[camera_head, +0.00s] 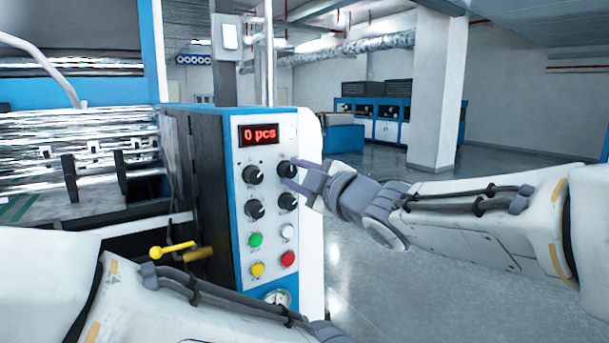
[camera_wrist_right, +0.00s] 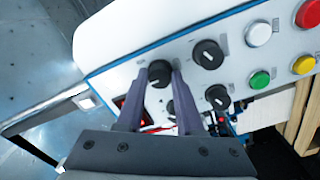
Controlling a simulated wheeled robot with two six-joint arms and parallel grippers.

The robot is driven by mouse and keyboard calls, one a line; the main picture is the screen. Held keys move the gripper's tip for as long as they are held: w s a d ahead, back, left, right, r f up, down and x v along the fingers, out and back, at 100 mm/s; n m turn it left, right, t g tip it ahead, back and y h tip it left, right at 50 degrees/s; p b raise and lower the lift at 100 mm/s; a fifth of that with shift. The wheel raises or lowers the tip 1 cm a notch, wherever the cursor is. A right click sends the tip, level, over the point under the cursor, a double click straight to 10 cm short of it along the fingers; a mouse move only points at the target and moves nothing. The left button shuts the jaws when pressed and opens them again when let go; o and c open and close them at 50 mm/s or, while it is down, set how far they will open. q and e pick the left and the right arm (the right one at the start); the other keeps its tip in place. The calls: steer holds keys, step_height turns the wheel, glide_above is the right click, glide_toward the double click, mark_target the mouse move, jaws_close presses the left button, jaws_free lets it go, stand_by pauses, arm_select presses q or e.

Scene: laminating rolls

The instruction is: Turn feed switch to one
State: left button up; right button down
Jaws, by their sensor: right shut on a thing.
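The control panel (camera_head: 270,235) carries black rotary switches in two rows of two; their labels are too small to read. My right gripper (camera_head: 291,172) reaches in from the right and is shut on the upper right switch (camera_head: 287,168). The wrist view shows this switch (camera_wrist_right: 160,71) between the tips of the two fingers (camera_wrist_right: 155,85). The other switches are the upper left one (camera_head: 254,174), the lower left one (camera_head: 254,209) and the lower right one (camera_head: 288,201), all untouched.
The red display (camera_head: 259,134) above the switches reads "0 pcs". Below are green (camera_head: 255,240), white (camera_head: 287,232), yellow (camera_head: 257,269) and red (camera_head: 288,258) buttons. A yellow-handled lever (camera_head: 172,249) sticks out left of the panel. Floor right of the panel is clear.

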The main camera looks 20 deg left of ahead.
steer(key=c, duration=0.5)
jaws_free()
steer(key=shift+c, duration=0.2)
steer(key=b+v, duration=0.1)
steer(key=v, duration=0.9)
steer(key=shift+s+d, duration=0.2)
steer(key=shift+f, duration=0.1)
